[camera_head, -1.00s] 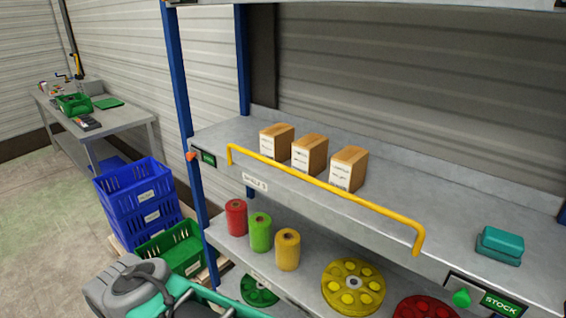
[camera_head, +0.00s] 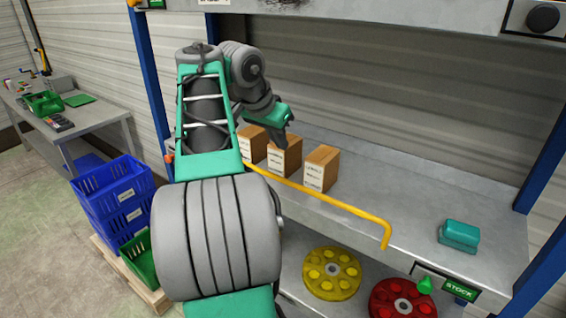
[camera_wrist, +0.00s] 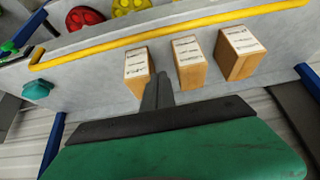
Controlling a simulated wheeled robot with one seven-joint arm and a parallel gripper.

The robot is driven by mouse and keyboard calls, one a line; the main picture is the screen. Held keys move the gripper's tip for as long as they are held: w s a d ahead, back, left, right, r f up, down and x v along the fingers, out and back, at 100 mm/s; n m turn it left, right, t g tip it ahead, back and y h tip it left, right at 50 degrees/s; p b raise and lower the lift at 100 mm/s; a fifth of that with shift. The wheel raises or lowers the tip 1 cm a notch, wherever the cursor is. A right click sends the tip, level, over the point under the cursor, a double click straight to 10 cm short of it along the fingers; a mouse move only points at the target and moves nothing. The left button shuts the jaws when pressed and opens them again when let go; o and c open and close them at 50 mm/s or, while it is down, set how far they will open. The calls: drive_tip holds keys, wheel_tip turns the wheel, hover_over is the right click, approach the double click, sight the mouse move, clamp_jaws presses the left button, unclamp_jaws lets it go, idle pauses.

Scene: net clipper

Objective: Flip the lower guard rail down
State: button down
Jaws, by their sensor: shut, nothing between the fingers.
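The guard rail is a yellow bar (camera_head: 335,204) along the front edge of the middle shelf, standing above the edge with bent ends. Its left part is hidden behind my arm in the head view. In the wrist view the rail (camera_wrist: 150,41) runs across the top, beyond the boxes. My gripper (camera_head: 286,140) is over the shelf, behind the rail and close to the cardboard boxes. In the wrist view its fingers (camera_wrist: 158,78) are together and empty, pointing between two boxes, apart from the rail.
Three cardboard boxes (camera_head: 321,169) stand on the shelf (camera_head: 400,190) behind the rail. A teal case (camera_head: 459,236) lies at the right. Yellow (camera_head: 332,272) and red (camera_head: 403,299) discs lie on the shelf below. Blue crates (camera_head: 112,195) stand at the left.

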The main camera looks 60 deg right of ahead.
wheel_tip(320, 180, down, 10)
drive_tip(key=d+b, duration=0.1)
drive_tip(key=b, duration=0.1)
drive_tip(key=shift+r, duration=0.25)
idle(0.4)
idle(0.4)
